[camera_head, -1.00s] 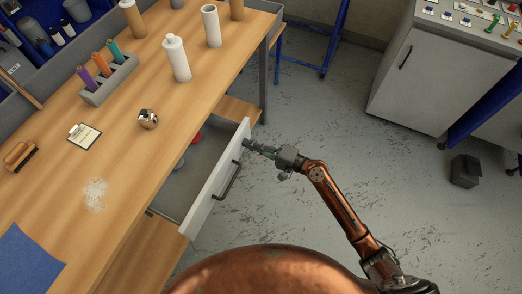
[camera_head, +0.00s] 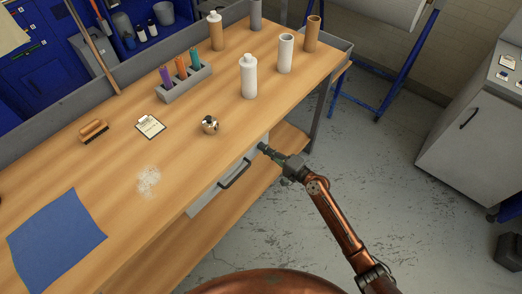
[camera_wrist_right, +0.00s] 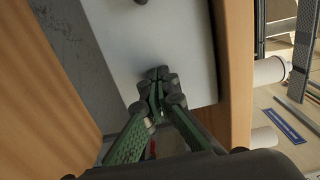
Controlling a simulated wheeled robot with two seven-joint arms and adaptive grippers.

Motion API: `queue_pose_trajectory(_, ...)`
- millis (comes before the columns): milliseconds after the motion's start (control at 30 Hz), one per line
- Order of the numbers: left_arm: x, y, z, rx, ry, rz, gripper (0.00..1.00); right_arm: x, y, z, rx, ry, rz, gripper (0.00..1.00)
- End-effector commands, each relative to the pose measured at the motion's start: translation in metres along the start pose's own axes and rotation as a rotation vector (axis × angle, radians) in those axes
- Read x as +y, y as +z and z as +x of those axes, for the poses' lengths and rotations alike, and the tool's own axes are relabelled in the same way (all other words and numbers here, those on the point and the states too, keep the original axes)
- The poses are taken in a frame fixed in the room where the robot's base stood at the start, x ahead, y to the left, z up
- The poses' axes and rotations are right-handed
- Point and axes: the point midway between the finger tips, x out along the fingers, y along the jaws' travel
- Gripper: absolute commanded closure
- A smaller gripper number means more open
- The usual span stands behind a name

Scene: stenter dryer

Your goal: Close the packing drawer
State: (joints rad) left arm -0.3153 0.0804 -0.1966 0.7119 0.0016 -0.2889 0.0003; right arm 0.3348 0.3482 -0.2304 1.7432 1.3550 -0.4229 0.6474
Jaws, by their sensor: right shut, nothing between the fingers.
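The packing drawer (camera_head: 212,197) is under the wooden workbench top. Its pale front with a dark bar handle (camera_head: 234,174) sits close to the bench edge, and no drawer interior shows in the head view. My right gripper (camera_head: 263,148) is shut and empty, at the far end of the drawer front, beyond the handle. In the right wrist view, the shut fingertips (camera_wrist_right: 158,77) are against or very near the pale drawer front (camera_wrist_right: 190,50); I cannot tell whether they touch. My left gripper is not in view.
The workbench top (camera_head: 120,190) holds a blue cloth (camera_head: 56,238), a brush (camera_head: 93,130), a clipboard (camera_head: 150,126), a metal ball (camera_head: 210,125), a cone rack (camera_head: 185,85) and a white bottle (camera_head: 248,77). Open floor lies to the right, before a grey cabinet (camera_head: 470,150).

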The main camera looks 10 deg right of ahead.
Motion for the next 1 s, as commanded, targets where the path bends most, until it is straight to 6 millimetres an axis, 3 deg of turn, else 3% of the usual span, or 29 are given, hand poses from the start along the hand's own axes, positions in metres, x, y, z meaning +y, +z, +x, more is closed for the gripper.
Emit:
queue_pose_trajectory(367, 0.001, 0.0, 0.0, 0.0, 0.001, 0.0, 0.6, -0.002, 0.001, 0.003, -0.002, -0.004, -0.001, 1.0)
queue_pose_trajectory(533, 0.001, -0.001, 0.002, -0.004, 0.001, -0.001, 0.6, -0.001, 0.001, -0.007, -0.005, -0.003, 0.0, 1.0)
queue_pose_trajectory(700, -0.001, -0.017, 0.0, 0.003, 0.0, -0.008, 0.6, 0.002, -0.002, -0.033, -0.01, 0.001, -0.001, 1.0)
queue_pose_trajectory(1000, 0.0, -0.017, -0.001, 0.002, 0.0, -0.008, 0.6, 0.001, 0.0, -0.096, -0.015, 0.0, -0.001, 1.0)
